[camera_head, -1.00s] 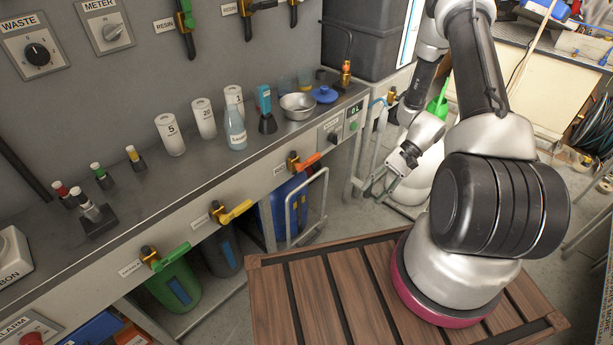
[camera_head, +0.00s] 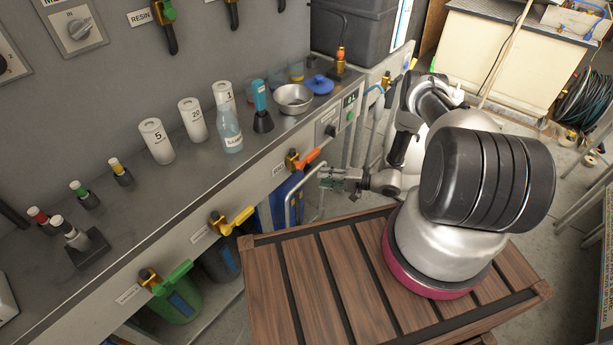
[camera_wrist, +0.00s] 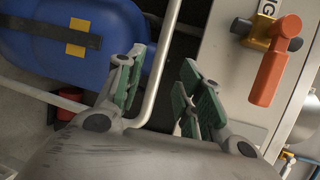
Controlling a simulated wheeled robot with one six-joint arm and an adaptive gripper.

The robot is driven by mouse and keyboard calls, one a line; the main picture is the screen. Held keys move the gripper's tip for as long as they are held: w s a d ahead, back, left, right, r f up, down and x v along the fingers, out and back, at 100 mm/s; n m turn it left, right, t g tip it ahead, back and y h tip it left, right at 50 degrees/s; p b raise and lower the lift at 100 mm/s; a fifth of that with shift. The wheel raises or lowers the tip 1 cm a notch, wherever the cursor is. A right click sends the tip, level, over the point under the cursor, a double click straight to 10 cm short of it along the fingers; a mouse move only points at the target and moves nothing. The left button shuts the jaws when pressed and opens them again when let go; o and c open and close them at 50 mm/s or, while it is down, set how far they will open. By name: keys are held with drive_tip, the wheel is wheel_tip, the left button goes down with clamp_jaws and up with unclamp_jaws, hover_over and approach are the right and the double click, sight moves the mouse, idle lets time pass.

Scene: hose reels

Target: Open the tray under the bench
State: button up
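A pale bent rail (camera_head: 288,205) stands out from under the bench front, beside a blue container (camera_head: 279,203). I take the rail as the tray's handle; the tray's floor is mostly hidden. My gripper (camera_head: 336,180) is at the rail's upper end, below the orange lever. In the wrist view, my gripper (camera_wrist: 163,68) is open, with green-padded fingers spread. The rail (camera_wrist: 160,62) runs through the gap between them, apart from both pads in the picture. I cannot tell whether it lies fully between them in depth. The blue container (camera_wrist: 85,50) is at upper left.
The bench (camera_head: 190,195) carries cups, a bottle and a steel bowl (camera_head: 293,98). Orange (camera_head: 307,158), yellow (camera_head: 236,219) and green (camera_head: 173,278) valve levers stick out from its front. A slatted wooden platform (camera_head: 330,275) lies close below my arm.

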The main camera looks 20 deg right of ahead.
sight(307, 175)
drive_tip(key=x, duration=0.7)
drive_tip(key=shift+w+a, duration=0.15)
drive_tip(key=shift+a, duration=0.1)
clamp_jaws()
